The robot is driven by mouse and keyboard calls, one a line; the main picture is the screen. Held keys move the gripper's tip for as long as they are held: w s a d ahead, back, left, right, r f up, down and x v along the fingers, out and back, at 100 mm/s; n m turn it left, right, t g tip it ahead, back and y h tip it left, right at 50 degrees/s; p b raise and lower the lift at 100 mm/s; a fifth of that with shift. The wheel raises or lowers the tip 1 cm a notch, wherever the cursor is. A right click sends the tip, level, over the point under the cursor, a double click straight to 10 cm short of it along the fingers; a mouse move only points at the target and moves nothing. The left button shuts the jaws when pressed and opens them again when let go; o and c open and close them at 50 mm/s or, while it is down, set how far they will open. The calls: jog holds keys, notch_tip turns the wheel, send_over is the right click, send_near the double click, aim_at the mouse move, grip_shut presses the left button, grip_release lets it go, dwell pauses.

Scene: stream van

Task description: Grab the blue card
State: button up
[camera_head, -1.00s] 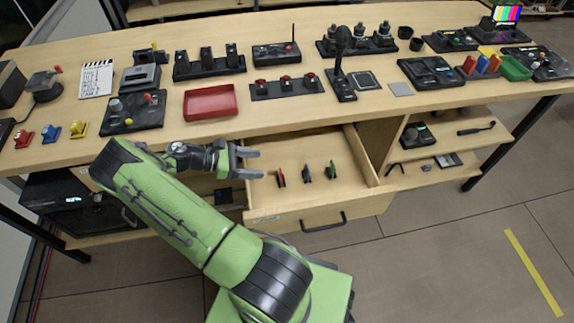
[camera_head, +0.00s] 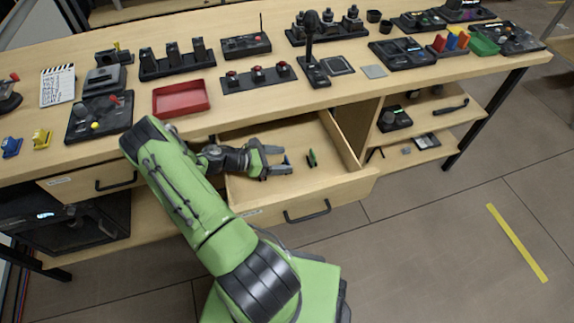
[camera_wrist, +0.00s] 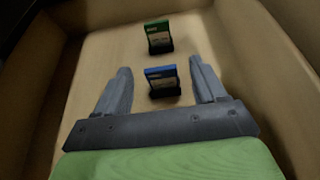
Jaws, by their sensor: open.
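The blue card (camera_wrist: 162,76) stands upright in a small black holder inside the open drawer, as the wrist view shows. It sits between the two spread fingers of my gripper (camera_wrist: 158,88), and neither finger appears to touch it. In the head view my gripper (camera_head: 288,165) reaches into the drawer (camera_head: 330,187) from the left, open. There the blue card shows at most as a sliver by the fingertips. The green card (camera_wrist: 157,32) stands beyond the blue one in the wrist view; it also shows in the head view (camera_head: 312,158), just right of the fingertips.
The drawer's right wall (camera_head: 340,138) and its front with a black handle (camera_head: 307,212) bound the space around my gripper. The tabletop above holds a red tray (camera_head: 181,98) and a strip with red buttons (camera_head: 258,77). The drawer floor past the green card is clear.

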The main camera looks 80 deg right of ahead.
jog(key=shift+r, duration=0.1)
jog(key=c, duration=1.1)
